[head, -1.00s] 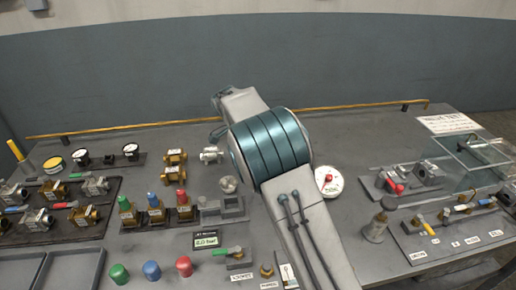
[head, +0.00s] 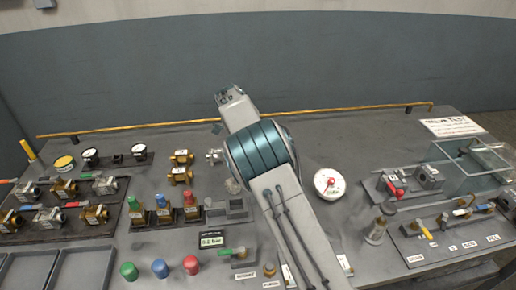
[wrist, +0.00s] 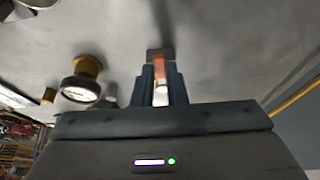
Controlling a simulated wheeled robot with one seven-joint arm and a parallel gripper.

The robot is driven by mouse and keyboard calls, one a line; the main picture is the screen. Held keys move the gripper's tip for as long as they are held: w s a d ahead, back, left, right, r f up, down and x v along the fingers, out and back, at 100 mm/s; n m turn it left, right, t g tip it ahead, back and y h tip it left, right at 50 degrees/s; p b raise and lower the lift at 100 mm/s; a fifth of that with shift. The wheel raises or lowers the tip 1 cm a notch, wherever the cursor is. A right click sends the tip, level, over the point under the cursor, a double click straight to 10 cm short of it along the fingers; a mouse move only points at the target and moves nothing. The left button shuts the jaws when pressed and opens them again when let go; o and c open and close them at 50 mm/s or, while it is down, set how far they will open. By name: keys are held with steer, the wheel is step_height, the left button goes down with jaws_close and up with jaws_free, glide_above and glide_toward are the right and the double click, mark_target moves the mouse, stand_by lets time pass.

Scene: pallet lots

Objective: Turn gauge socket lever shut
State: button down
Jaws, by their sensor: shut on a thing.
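In the wrist view my gripper (wrist: 160,84) is shut on a small orange-red piece (wrist: 160,65) with a pale part below it. A dark block lies just beyond the fingertips. I cannot tell whether the piece is the gauge socket lever. A round gauge (wrist: 80,90) with a white face and brass fitting stands left of the fingers, apart from them. In the head view my arm covers the middle of the bench and hides my fingertips. A valve with a green lever (head: 232,251) lies near the front edge. A small display (head: 212,239) stands behind it.
Brass valves (head: 182,174) and several coloured caps (head: 190,265) stand left of my arm. A glass-sided box (head: 470,165) and a labelled valve board (head: 455,235) fill the right side. A brass rail (head: 150,126) runs along the back.

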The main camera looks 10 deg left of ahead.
steer(key=c, duration=1.5)
jaws_free()
steer(key=shift+o, duration=0.2)
steer(key=shift+r, duration=0.15)
steer(key=v, duration=1.3)
steer(key=shift+a+r+p, duration=0.15)
steer(key=shift+r+p, duration=0.1)
steer(key=shift+p, duration=0.2)
